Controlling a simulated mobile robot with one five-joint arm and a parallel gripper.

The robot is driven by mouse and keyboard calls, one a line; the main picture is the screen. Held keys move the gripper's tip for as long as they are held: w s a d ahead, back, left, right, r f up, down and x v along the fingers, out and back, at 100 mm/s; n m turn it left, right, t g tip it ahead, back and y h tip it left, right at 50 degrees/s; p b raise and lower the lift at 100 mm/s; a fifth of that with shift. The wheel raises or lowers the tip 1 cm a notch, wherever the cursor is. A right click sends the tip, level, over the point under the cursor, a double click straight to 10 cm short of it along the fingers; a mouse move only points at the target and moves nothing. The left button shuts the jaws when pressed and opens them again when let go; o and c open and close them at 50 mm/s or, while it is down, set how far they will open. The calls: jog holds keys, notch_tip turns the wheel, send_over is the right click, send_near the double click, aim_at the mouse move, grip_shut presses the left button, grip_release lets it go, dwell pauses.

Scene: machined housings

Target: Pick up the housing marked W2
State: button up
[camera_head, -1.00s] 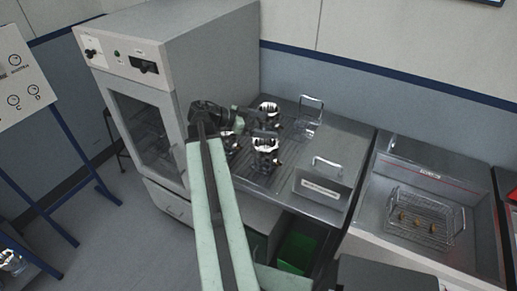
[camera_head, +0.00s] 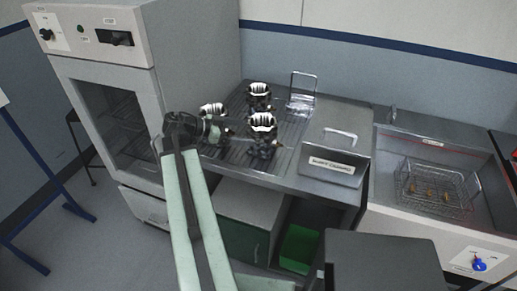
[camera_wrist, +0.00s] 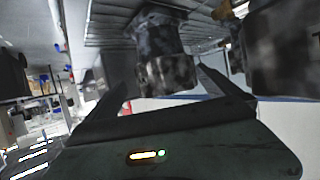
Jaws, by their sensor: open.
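Three dark housings with bright metallic tops stand on the slatted metal drain surface in the head view: a rear one (camera_head: 259,91), a front right one (camera_head: 262,126) and a left one (camera_head: 211,108), partly hidden behind my arm. No W2 mark is legible on any of them. My gripper (camera_head: 221,131) is low beside the left and front right housings. In the wrist view my gripper (camera_wrist: 162,80) is open, with a dark mottled housing (camera_wrist: 165,62) between or just beyond its fingers. Contact cannot be told. Another blurred dark housing (camera_wrist: 285,50) is close at the right.
A cabinet with a glass door (camera_head: 115,110) stands left of the drain surface (camera_head: 235,152). A wire basket (camera_head: 435,187) sits in the far right tank.

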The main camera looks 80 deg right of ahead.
aim_at(260, 142)
notch_tip(260, 142, down, 5)
jog(key=b, duration=0.3)
jog(key=shift+w+f+b, duration=0.1)
jog(key=shift+f+b, duration=0.05)
jog(key=shift+b, duration=0.15)
jog(key=shift+b+x, duration=1.3)
jog(key=shift+x, duration=2.65)
jog(key=shift+r, duration=0.25)
jog(key=c, duration=1.9)
